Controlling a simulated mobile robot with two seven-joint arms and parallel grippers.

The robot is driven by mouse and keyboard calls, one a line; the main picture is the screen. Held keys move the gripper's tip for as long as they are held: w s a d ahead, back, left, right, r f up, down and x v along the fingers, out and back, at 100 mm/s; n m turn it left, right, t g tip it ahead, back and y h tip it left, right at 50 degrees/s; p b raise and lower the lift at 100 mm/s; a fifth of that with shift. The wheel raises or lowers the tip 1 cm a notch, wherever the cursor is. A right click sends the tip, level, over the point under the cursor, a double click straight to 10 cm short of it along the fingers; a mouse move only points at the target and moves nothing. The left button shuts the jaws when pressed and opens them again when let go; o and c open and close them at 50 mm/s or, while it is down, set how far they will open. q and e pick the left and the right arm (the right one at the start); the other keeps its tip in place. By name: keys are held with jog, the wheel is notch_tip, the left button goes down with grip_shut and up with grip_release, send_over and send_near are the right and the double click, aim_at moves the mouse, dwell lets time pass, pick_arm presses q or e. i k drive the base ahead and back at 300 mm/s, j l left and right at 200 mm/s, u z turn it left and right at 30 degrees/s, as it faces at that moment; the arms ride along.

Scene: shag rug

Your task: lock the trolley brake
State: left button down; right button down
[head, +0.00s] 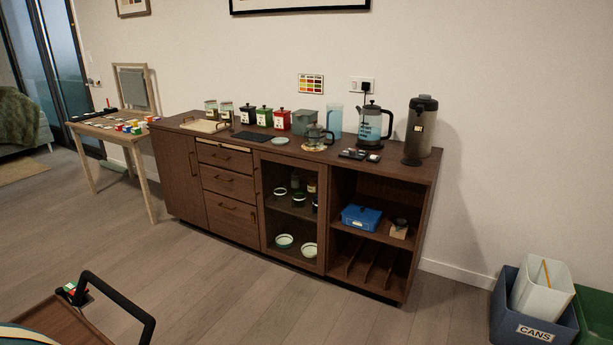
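What appears to be the trolley (62,322) is partly in view at the bottom left. It has a brown wooden top and a black bar handle (125,300) that rises at its right side. A small red, green and white item (72,290) is at its far corner. The trolley's lower part, wheels and brake are out of the frame. Neither of my grippers is in view.
A dark wood sideboard (228,188) with jars, a kettle and an urn stands against the wall. A small table (90,128) is at its left. A blue bin (507,318) labelled CANS stands at the lower right. The wooden floor (260,300) before the sideboard is clear.

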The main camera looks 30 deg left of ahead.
aim_at(70, 289)
jog(key=i+u, duration=0.4)
jog(key=i+l+u, duration=0.1)
jog(key=i+u, duration=0.3)
jog(key=i+l+u, duration=0.15)
jog(key=u, duration=0.25)
jog(key=i+u, duration=0.15)
jog(key=u, duration=0.25)
jog(key=i+l+u, duration=0.15)
jog(key=u, duration=0.2)
jog(key=i+l+u, duration=0.15)
jog(key=u, duration=0.25)
jog(key=i+l+u, duration=0.1)
jog(key=u, duration=0.25)
jog(key=i+l+u, duration=0.15)
jog(key=u, duration=0.3)
jog(key=i+l+u, duration=0.1)
jog(key=l+u, duration=0.15)
jog(key=u, duration=0.2)
jog(key=l+u, duration=0.2)
jog(key=u, duration=0.25)
jog(key=i+l+u, duration=0.15)
jog(key=l+u, duration=0.45)
jog(key=l, duration=0.2)
jog(key=i, duration=0.05)
